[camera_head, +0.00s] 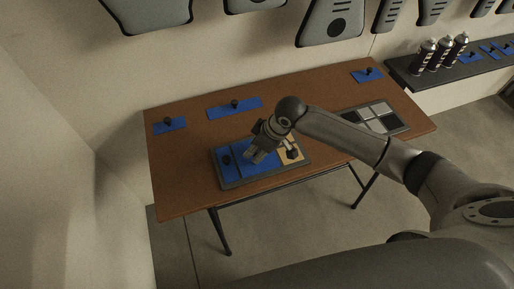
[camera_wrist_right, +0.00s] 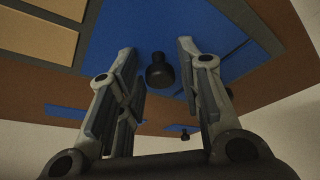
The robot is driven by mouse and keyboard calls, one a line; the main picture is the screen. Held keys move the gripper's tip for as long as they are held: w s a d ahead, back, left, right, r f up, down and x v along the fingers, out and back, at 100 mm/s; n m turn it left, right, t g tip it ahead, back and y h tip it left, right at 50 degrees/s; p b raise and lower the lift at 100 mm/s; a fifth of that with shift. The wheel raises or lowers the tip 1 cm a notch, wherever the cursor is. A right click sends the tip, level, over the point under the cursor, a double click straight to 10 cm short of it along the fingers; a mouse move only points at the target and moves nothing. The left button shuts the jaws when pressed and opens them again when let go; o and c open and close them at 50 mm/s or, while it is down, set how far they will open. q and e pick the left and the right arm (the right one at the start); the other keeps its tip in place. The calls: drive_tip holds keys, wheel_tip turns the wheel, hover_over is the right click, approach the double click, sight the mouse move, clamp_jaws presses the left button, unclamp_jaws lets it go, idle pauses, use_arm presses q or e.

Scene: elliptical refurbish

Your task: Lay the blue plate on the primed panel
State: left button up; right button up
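A dark-framed tray (camera_head: 231,186) on the brown table holds blue plates and tan panels. The tray's left blue plate (camera_head: 225,171) has a black knob. My right gripper (camera_head: 257,152) is over the blue plate beside it (camera_head: 261,171), which borders the tan part (camera_head: 296,143). In the right wrist view its fingers (camera_wrist_right: 158,55) are open, one on each side of a black knob (camera_wrist_right: 160,72) on this blue plate (camera_wrist_right: 140,22). Gaps show between knob and fingers. Two tan panels (camera_wrist_right: 32,46) lie to the left there. I cannot tell which panel is primed. My left gripper is out of view.
Other knobbed blue plates lie on the table (camera_head: 160,190): back left (camera_head: 178,125), back middle (camera_head: 218,112) and back right (camera_head: 359,78). A second tray (camera_head: 405,128) with grey and black panels is at right. Spray cans (camera_head: 441,53) stand on a side shelf. A wall is behind.

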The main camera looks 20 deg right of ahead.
drive_tip(key=shift+o, duration=0.7)
drive_tip(key=v, duration=1.2)
